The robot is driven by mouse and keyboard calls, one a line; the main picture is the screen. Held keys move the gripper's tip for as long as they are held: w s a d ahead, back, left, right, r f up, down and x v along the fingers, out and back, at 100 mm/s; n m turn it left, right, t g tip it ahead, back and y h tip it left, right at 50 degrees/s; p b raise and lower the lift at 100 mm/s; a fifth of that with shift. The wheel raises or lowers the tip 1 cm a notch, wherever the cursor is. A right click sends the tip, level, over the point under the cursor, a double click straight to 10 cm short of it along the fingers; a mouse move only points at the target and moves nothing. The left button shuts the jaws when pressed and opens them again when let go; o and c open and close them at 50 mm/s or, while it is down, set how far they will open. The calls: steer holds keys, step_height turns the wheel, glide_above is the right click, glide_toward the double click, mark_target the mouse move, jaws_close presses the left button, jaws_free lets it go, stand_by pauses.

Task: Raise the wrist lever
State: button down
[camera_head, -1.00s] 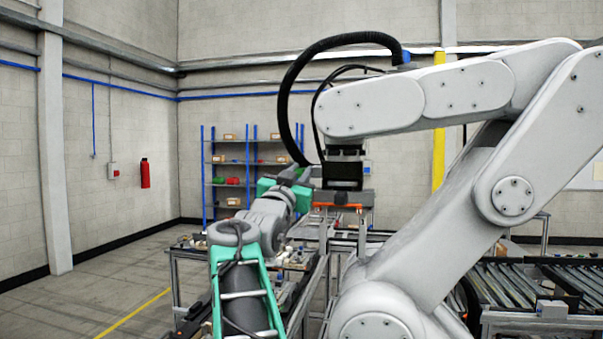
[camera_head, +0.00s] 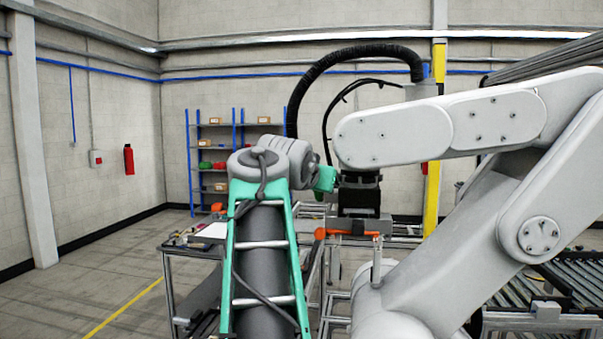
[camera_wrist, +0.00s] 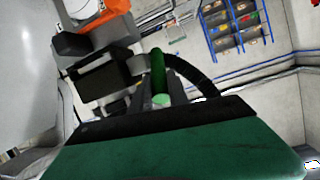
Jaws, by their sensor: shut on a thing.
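A large white industrial robot arm (camera_head: 440,130) reaches in from the right, with a dark block-shaped wrist (camera_head: 358,192) hanging at its end. In the wrist view a green bar (camera_wrist: 157,66), which looks like the wrist lever, sticks up beside this dark wrist (camera_wrist: 103,84). My gripper (camera_wrist: 158,88) has its dark fingers around the bar's lower part and is shut on it. In the head view my gripper's green body (camera_head: 325,179) is at the left side of the dark wrist. Its fingers and the lever are hidden or too small to make out there.
An orange part (camera_head: 350,233) sits just below the dark wrist. A black hose (camera_head: 330,62) arches above. A work table (camera_head: 190,250) stands at left and a roller conveyor (camera_head: 555,290) at right. Open floor (camera_head: 90,275) lies at far left.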

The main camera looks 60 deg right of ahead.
steer(key=shift+d+r+y+p, duration=0.1)
steer(key=shift+r+y+p, duration=0.1)
steer(key=shift+y+p, duration=0.1)
steer(key=c, duration=1.3)
jaws_free()
steer(key=b+v, duration=0.1)
steer(key=v, duration=0.6)
steer(key=shift+a+r, duration=0.1)
steer(key=shift+a, duration=0.3)
steer(key=shift+s, duration=0.1)
